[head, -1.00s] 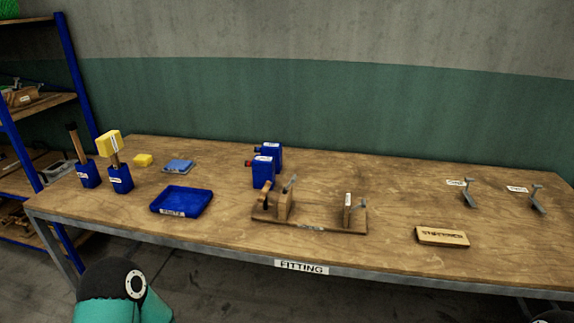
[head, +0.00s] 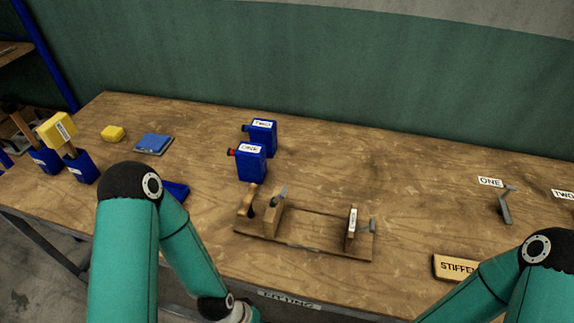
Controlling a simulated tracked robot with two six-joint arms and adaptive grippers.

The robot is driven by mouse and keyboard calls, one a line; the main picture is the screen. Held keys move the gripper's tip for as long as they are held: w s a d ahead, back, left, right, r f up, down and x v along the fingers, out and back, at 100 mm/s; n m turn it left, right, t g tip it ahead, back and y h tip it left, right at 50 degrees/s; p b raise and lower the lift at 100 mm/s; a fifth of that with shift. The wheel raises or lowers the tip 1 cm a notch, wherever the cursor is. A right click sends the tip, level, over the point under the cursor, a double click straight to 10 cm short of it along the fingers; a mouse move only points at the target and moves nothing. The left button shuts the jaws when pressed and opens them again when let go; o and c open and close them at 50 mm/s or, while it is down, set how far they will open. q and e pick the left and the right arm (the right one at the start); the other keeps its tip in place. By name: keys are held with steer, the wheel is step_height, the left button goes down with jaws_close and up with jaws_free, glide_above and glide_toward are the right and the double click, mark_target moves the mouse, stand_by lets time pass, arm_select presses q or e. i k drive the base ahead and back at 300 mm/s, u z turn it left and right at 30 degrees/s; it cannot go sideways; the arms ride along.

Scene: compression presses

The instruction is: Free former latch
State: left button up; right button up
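A wooden former (head: 310,245) lies near the front middle of the bench. It has a long base, an upright block with a dark grey lever-like part (head: 279,196) at its left, and a labelled upright block (head: 352,228) with a grey metal part (head: 369,227) at its right. Which metal part is the latch, and whether it is engaged, I cannot tell. My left arm comes in at the lower left, its wrist at the bottom edge in front of the bench. My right arm comes in at the lower right. Neither gripper shows; both lie below the picture.
Two blue bottles (head: 251,162) stand behind the former. A blue tray (head: 177,190) is partly hidden by my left arm. A labelled wooden block (head: 452,267) lies near my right arm. A grey bracket (head: 505,205) stands at the right. Mallets (head: 57,130) in blue holders stand at the left.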

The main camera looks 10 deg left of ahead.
mark_target(282, 196)
steer(key=z, duration=0.1)
steer(key=k, duration=0.35)
steer(key=u, duration=0.55)
steer(key=k, duration=1.45)
steer(key=z, duration=0.45)
steer(key=i, duration=1)
